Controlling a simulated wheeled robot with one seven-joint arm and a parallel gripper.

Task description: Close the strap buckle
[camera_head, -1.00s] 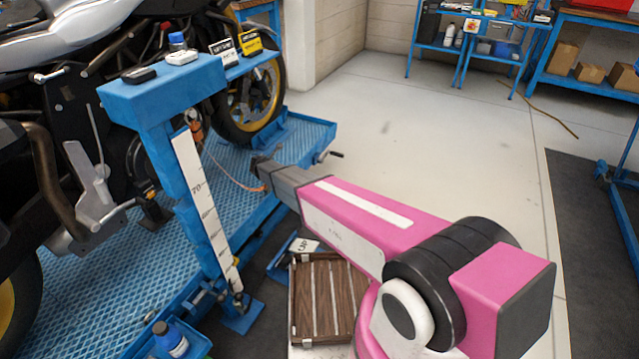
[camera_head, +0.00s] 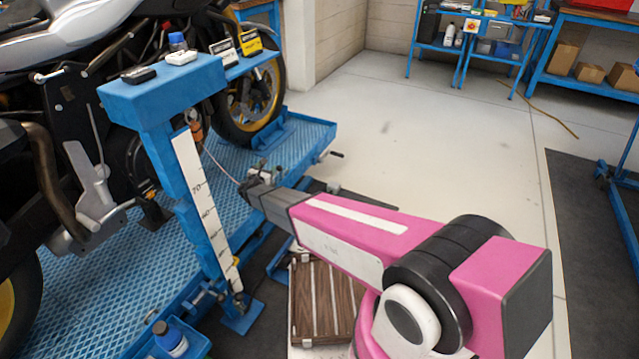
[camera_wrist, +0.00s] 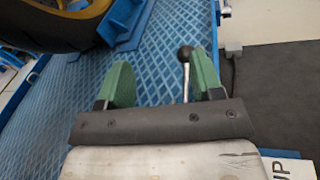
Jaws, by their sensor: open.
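I cannot make out the buckle itself; the strap's lower end is hidden at the gripper. My gripper is over the right edge of the blue lift platform. In the wrist view its two green fingers (camera_wrist: 163,78) are apart. A metal lever with a dark ball knob (camera_wrist: 185,54) shows between them, nearer the right finger. I cannot tell whether it touches.
The blue post with a scale (camera_head: 205,210) stands left of my gripper, under a shelf (camera_head: 150,98) with small items. The motorcycle wheel (camera_head: 250,105) is beyond. A brown slatted crate (camera_head: 322,300) is below my arm.

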